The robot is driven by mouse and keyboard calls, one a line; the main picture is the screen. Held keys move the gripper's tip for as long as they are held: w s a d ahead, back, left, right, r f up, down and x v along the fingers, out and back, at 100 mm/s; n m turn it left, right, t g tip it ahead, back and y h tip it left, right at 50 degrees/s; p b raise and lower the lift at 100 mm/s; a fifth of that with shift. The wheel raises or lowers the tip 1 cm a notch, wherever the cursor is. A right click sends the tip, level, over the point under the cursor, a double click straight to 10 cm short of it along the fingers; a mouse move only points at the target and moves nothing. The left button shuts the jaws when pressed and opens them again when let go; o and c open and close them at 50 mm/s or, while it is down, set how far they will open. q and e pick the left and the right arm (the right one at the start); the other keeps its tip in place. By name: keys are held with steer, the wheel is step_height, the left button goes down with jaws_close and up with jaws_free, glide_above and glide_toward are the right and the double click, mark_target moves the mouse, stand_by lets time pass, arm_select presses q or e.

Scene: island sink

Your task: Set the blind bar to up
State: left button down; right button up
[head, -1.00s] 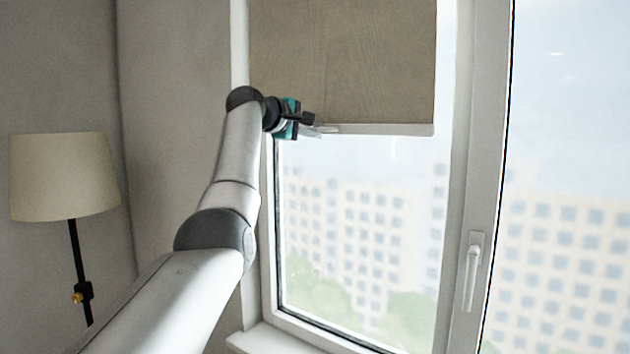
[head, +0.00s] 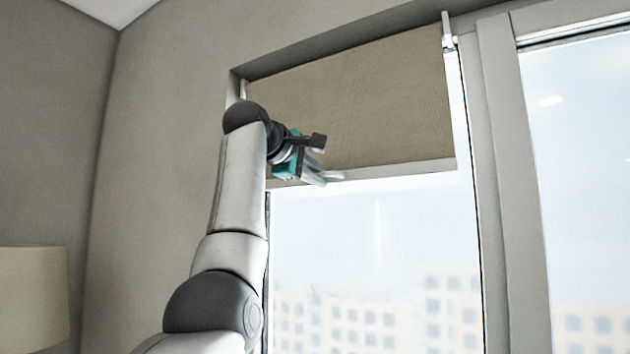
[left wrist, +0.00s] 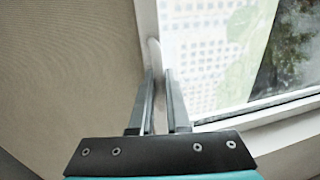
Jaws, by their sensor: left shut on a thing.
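The blind bar (head: 405,169) is the pale strip along the bottom edge of the brown roller blind (head: 365,105). It hangs in the upper part of the window, a little below the top of the recess, and looks slightly tilted in the head view. My left gripper (head: 330,178) is at the bar's left part, shut on a pale tab there. In the left wrist view, the bar (left wrist: 147,20) runs up from between the two close fingers (left wrist: 160,76), which hide part of the grip. My right gripper is not in view.
The window glass (head: 375,240) is bare below the blind. A wall (head: 165,130) stands close to my arm on the left, with a lampshade (head: 32,300) at the lower left. A frame post (head: 515,180) divides the window on the right.

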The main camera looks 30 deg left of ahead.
arm_select(q)
steer(key=c, duration=0.9)
jaws_free()
steer(key=shift+w, duration=0.1)
steer(key=s+r+b, duration=0.3)
steer(key=s+b, duration=0.2)
steer(key=s, duration=1)
steer(key=shift+d, duration=0.45)
steer(key=shift+f, duration=0.15)
